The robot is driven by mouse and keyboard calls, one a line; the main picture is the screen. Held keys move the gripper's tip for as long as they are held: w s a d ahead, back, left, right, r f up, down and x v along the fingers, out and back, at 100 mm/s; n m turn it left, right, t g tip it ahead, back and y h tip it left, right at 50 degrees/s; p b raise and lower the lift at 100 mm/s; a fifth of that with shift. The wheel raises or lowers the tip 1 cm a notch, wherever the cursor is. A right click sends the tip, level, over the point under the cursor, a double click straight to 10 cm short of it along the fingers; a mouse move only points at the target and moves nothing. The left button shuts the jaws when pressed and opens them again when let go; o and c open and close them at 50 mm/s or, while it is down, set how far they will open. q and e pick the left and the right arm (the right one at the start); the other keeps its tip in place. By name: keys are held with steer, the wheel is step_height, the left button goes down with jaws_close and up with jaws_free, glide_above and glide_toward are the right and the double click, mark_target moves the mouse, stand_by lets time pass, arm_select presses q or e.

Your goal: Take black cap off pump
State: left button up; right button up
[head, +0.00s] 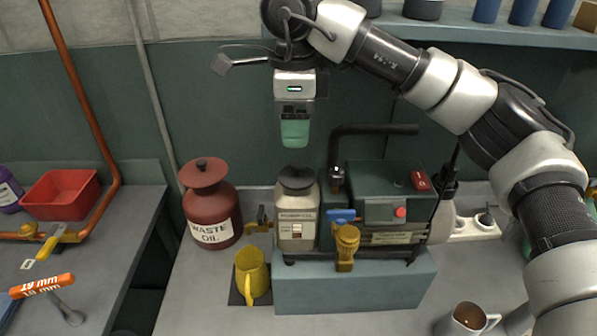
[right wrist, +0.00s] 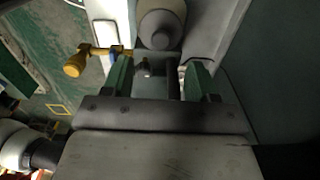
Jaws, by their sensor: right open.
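The pump (head: 385,188) is a dark green machine with a red button, standing on a grey-blue block in the head view. A black upright fitting (head: 337,180) sits on its left side, below a bent black handle or pipe (head: 375,130); I cannot tell for sure which black part is the cap. My right gripper (head: 295,143) hangs above and left of the pump, over the black-lidded bottle, fingers pointing down. In the right wrist view its green fingers (right wrist: 160,82) are apart, with nothing visibly held between them. My left gripper is not in view.
A cream bottle (head: 297,215) with a black lid stands left of the pump. A red waste oil can (head: 211,205), a yellow mug (head: 252,275) and a white cup (head: 467,319) are nearby. A yellow knob (head: 347,241) sticks out in front of the pump.

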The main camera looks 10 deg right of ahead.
mark_target(297, 163)
step_height(297, 163, down, 2)
steer(key=shift+w+d+f, duration=0.1)
steer(key=shift+f, duration=0.1)
steer(key=shift+w+d+f, duration=0.1)
steer(key=shift+w+f, duration=0.05)
steer(key=shift+f, duration=0.15)
steer(key=f+p, duration=0.1)
steer(key=f, duration=0.1)
steer(key=f+p, duration=0.1)
steer(key=f, duration=0.1)
steer(key=shift+s+f+p, duration=0.1)
steer(key=shift+s+p, duration=0.15)
steer(key=shift+p, duration=0.05)
steer(key=shift+f, duration=0.3)
steer(key=shift+w+f, duration=0.1)
steer(key=shift+f, duration=0.05)
steer(key=shift+c, duration=0.2)
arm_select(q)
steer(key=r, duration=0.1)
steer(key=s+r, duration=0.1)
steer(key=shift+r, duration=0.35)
arm_select(e)
steer(key=c, duration=0.9)
steer(key=shift+c, duration=0.2)
